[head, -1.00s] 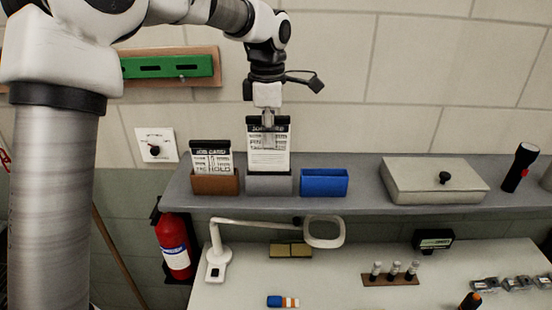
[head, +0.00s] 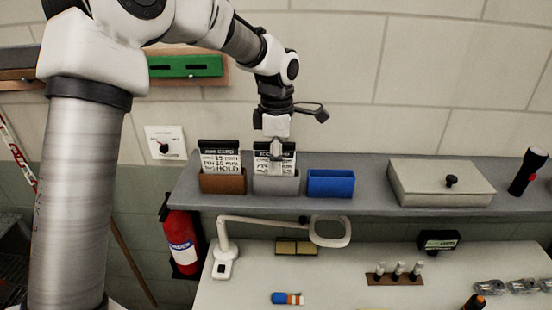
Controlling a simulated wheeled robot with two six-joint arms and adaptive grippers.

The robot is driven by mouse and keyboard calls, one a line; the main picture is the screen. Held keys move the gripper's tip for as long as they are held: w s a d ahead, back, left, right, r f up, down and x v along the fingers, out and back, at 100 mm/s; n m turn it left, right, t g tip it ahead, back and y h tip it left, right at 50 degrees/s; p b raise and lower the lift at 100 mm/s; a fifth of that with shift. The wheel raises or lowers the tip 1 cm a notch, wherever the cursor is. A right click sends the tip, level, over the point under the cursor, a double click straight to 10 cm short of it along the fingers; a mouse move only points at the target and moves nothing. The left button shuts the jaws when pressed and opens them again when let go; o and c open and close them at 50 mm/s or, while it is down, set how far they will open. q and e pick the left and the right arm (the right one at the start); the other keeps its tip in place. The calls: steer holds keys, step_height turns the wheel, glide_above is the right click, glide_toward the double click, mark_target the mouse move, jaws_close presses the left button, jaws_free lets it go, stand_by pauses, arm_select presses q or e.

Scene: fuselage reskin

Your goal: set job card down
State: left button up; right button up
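A job card (head: 288,166) stands upright in the grey holder (head: 276,186) on the shelf, its lower part hidden inside. My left gripper (head: 276,154) is at the card's top edge, in front of its face, and hides part of it. The fingers look close together on the card, but the gap between them is too small to make out. A second job card (head: 220,162) stands in the brown holder (head: 222,184) to the left. The blue holder (head: 331,184) to the right is empty. My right gripper is not in view.
The grey shelf (head: 375,202) also carries a lidded box (head: 440,184) and a black flashlight (head: 527,172). Below, the white bench holds a magnifier lamp (head: 328,231), a vial rack (head: 394,279) and a small display (head: 438,241). A fire extinguisher (head: 181,243) hangs at left.

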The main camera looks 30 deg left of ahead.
arm_select(q)
steer(key=shift+s+r, duration=0.15)
steer(key=shift+r, duration=0.1)
step_height(320, 180, up, 12)
steer(key=shift+r+b, duration=0.1)
steer(key=shift+b, duration=0.95)
